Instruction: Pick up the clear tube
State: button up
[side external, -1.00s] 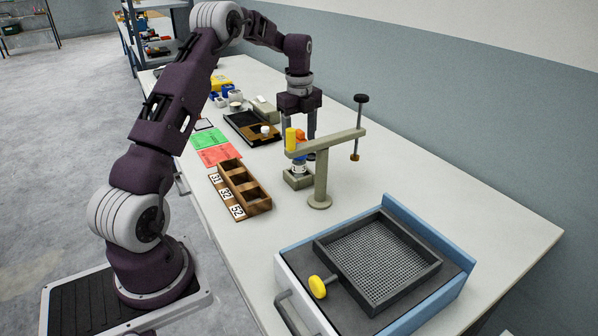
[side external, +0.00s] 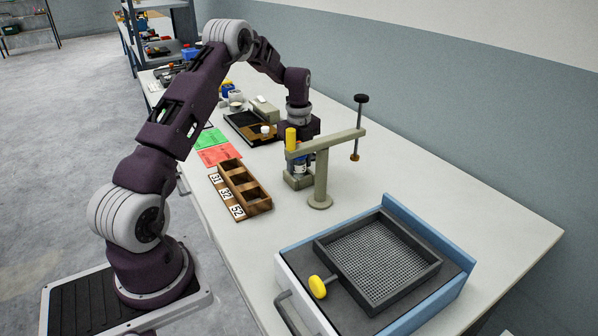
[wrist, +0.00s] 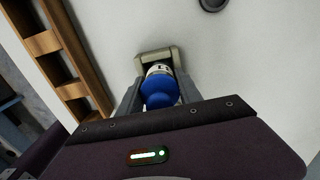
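A small container with a blue cap (wrist: 160,92) stands in a beige-grey block holder (wrist: 141,61) in the wrist view. Its body below the cap looks whitish with dark marks; I cannot tell for sure that it is the clear tube. The holder (side external: 299,183) also shows in the side view, partly behind the post of a beige stand. My gripper (wrist: 160,78) points down with a finger on each side of the capped container. Small gaps seem to show beside its body, so the fingers look open around it. The stand hides part of the gripper in the side view.
The beige stand (side external: 321,178) with a yellow cylinder on its arm rises close beside my gripper. A wooden compartment box (side external: 256,202) lies to the left. A blue-sided unit with a mesh tray (side external: 439,266) is in front. The bench at right is clear.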

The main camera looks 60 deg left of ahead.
jog(key=shift+c, duration=0.6)
jog(key=shift+r, duration=0.3)
notch_tip(320, 180, up, 17)
jog(key=s+a+f+n, duration=0.4)
jog(key=s+a+n, duration=0.3)
jog(key=s+n, duration=0.15)
jog(key=s+a+f+n, duration=0.4)
jog(key=s+a+n, duration=0.2)
jog(key=s+n, duration=0.3)
jog(key=shift+n, duration=0.25)
jog(key=f, duration=0.3)
jog(key=w+f, duration=0.1)
jog(key=f, duration=0.5)
jog(key=shift+w+a+f, duration=0.2)
jog(key=shift+w+a, duration=0.05)
